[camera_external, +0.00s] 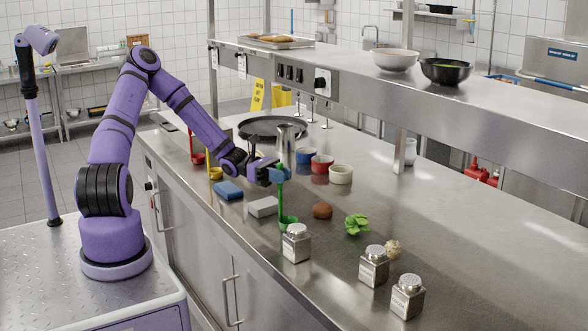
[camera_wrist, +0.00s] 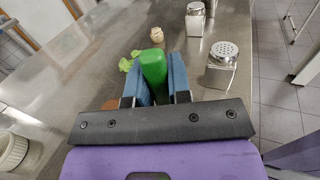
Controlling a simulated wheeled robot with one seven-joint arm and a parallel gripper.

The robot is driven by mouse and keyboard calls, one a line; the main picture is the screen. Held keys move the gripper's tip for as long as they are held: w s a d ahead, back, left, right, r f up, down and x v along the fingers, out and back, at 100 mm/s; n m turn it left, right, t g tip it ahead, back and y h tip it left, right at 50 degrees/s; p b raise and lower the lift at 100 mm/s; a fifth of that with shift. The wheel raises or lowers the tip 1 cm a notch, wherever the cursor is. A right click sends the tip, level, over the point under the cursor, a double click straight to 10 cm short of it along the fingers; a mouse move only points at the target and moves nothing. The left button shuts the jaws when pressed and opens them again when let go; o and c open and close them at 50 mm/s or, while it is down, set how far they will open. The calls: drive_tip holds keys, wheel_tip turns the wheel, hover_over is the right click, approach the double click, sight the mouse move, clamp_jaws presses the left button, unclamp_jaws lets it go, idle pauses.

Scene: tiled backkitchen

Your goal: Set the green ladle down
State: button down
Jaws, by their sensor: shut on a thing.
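My gripper (camera_external: 279,176) is shut on the upper handle of the green ladle (camera_external: 281,202), over the steel counter (camera_external: 460,230). The ladle hangs upright below the jaws, with its bowl down near the counter top, behind a metal shaker. I cannot tell whether the bowl touches the counter. In the wrist view the green handle end (camera_wrist: 153,66) sits between the two blue finger pads; the ladle's bowl is hidden there.
Close by are a grey block (camera_external: 263,207), blue sponge (camera_external: 229,190), brown ball (camera_external: 322,211), green leaves (camera_external: 356,224) and metal shakers (camera_external: 297,243). Small bowls (camera_external: 341,174), a steel cylinder (camera_external: 286,145) and a black pan (camera_external: 272,127) stand behind. The counter's right part is clear.

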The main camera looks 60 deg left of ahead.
drive_tip(key=shift+f, duration=0.15)
drive_tip(key=c, duration=1.1)
unclamp_jaws()
drive_tip(key=shift+o, duration=0.2)
